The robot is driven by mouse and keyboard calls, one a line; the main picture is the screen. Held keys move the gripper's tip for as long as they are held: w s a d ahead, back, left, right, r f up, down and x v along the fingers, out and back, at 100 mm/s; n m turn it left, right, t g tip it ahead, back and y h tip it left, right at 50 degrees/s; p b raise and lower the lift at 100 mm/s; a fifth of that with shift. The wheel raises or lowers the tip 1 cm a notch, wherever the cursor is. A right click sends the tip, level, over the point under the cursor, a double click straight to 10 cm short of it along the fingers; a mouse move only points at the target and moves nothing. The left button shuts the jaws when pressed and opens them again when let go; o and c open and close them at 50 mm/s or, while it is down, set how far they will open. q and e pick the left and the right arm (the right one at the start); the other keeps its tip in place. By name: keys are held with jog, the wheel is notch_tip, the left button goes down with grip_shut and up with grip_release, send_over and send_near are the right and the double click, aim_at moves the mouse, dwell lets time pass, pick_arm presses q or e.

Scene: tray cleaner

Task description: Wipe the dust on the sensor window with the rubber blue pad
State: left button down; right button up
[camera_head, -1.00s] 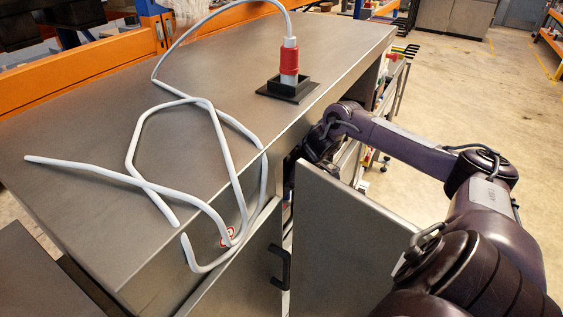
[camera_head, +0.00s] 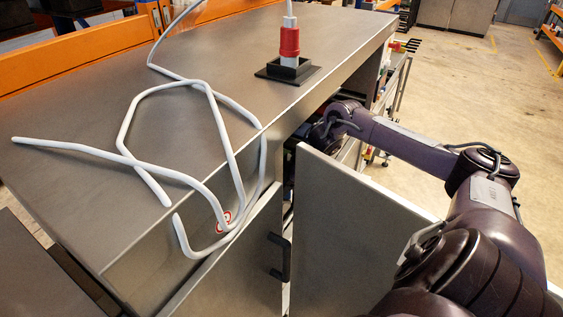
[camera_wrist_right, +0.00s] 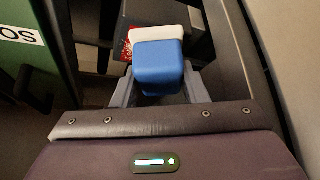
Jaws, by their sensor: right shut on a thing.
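The blue pad (camera_wrist_right: 158,66) with a white back part (camera_wrist_right: 156,33) is between the fingers of my right gripper (camera_wrist_right: 160,92) in the right wrist view. The gripper is shut on it. A red bristly patch (camera_wrist_right: 128,42) shows just beyond the pad's left edge; I cannot tell what it is. In the head view my right arm (camera_head: 400,140) reaches into the cabinet behind its open door, so the gripper and pad are hidden there. I cannot make out the sensor window or its dust in any view. My left gripper is not in view.
The metal cabinet top (camera_head: 110,105) carries a loose grey cable (camera_head: 215,120) and a red and white plug in a black socket (camera_head: 288,50). The open door (camera_head: 335,225) stands close to my right arm. Dark box shapes (camera_wrist_right: 190,35) lie beyond the pad in the wrist view.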

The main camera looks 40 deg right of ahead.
jog(key=shift+f+b, duration=0.45)
jog(key=shift+f, duration=0.45)
jog(key=shift+a+f, duration=0.15)
jog(key=shift+a, duration=0.05)
